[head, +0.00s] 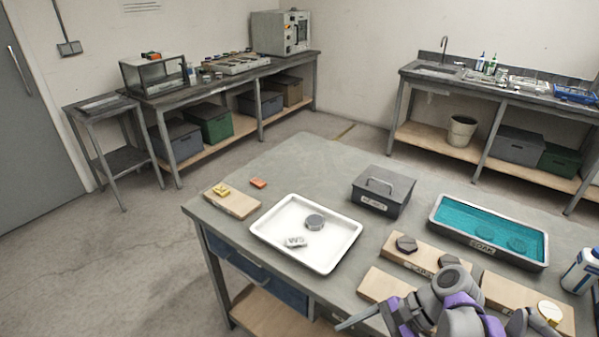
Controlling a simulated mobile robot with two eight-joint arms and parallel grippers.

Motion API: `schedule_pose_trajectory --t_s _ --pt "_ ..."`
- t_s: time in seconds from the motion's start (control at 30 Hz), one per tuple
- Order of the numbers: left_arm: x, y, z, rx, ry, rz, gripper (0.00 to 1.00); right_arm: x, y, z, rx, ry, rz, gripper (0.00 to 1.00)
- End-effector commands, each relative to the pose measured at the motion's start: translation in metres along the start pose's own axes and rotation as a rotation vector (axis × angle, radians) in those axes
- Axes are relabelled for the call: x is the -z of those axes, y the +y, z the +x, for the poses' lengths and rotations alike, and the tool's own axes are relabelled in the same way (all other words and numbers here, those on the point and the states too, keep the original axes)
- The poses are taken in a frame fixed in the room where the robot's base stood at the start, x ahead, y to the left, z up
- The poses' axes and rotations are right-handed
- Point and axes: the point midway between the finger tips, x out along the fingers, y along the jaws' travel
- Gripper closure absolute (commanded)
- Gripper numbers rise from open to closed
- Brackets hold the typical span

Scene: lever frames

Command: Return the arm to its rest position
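One of my arms, grey and purple (447,295), reaches in at the bottom right of the head view, over the front of the near table (318,165). It looks like my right arm. A pointed grey part (357,319) sticks out to its left, and another grey part shows at its right. I cannot tell whether these are fingertips, nor whether the gripper is open or shut. I see nothing clearly held. The arm hides part of the wooden boards. My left gripper is not in view.
A white tray (273,246) holds a grey disc and a small grey piece. A lidded grey box (383,206), a teal-filled tray (444,246), wooden boards (232,208) with pieces and a white-and-blue bottle (581,271) stand around. The table's back left is mostly clear.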

Motion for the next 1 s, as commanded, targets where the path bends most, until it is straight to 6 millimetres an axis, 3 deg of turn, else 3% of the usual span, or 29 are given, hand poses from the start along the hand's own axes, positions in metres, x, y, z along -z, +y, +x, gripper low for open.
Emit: schedule_pose_trajectory --t_s 0.17,0.3,0.5,0.6,1.0 --pt "0.014 0.0 -0.02 0.0 0.009 0.0 0.5 -0.005 0.032 0.002 -0.053 0.295 -0.311 0.29" --pt "0.026 0.0 -0.037 0.0 0.017 0.0 0.5 0.003 0.059 -0.011 -0.162 0.572 -0.661 0.29" --pt "0.041 0.0 -0.054 0.0 0.028 0.0 0.5 0.013 0.075 -0.038 -0.349 0.865 -1.098 0.29" --pt "0.044 0.0 -0.058 0.0 0.031 0.0 0.5 0.014 0.076 -0.047 -0.413 0.941 -1.225 0.29" --pt "0.044 0.0 -0.058 0.0 0.031 0.0 0.5 0.014 0.076 -0.047 -0.413 0.941 -1.225 0.29"
